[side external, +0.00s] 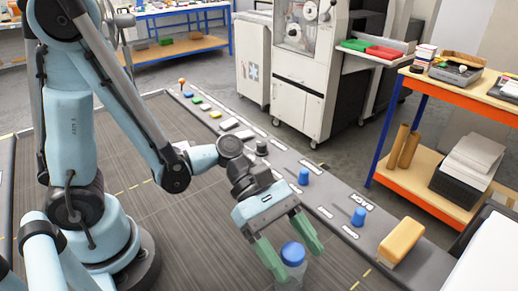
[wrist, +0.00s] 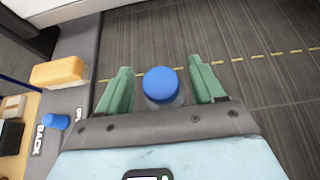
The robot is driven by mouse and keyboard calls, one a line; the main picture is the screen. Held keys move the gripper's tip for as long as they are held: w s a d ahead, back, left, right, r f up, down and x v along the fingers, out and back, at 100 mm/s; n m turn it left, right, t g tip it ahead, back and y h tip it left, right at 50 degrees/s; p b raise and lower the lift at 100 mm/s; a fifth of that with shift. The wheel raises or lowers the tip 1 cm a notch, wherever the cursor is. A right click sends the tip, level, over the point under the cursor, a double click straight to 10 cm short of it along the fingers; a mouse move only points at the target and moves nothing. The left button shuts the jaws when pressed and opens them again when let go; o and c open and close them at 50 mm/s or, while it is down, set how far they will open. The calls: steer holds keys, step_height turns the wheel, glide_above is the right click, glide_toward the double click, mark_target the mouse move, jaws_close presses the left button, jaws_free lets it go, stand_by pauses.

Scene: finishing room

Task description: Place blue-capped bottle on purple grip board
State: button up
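The bottle with the blue cap (side external: 293,253) stands at the lower middle of the side view, its clear lower body partly cut off by the frame. In the wrist view the blue cap (wrist: 161,83) sits between the green fingers. My gripper (side external: 299,264) points down with one finger on each side of the bottle. In the wrist view my gripper (wrist: 160,66) is open, with visible gaps between the fingers and the bottle. I make out no purple grip board in either view.
A grey console strip (side external: 330,212) carries blue knobs (side external: 358,217) and coloured buttons. A tan block (side external: 401,242) lies at its near end, and also shows in the wrist view (wrist: 60,72). An orange-edged shelf table (side external: 455,95) stands at right. The dark floor left of the bottle is clear.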

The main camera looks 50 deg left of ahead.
stand_by(0.3)
steer(key=w+a+r+m+t+y, duration=0.1)
steer(key=a+m+t+y, duration=0.1)
steer(key=a+m+y, duration=0.2)
steer(key=w+a+r+m+t+y, duration=0.2)
steer(key=a+m+y, duration=0.1)
steer(key=a+m, duration=0.4)
steer(key=w+a+r+m+t+y, duration=0.1)
steer(key=a+m+y, duration=0.3)
steer(key=a, duration=0.6)
steer(key=shift+w+a+r+m+t+y, duration=0.15)
steer(key=shift+w+r+m+t+y, duration=0.2)
steer(key=shift+m+t, duration=0.45)
steer(key=o, duration=0.3)
steer(key=shift+w+a+r+m+t+y, duration=0.15)
steer(key=shift+a+r+m+t+y, duration=0.2)
steer(key=shift+m, duration=0.35)
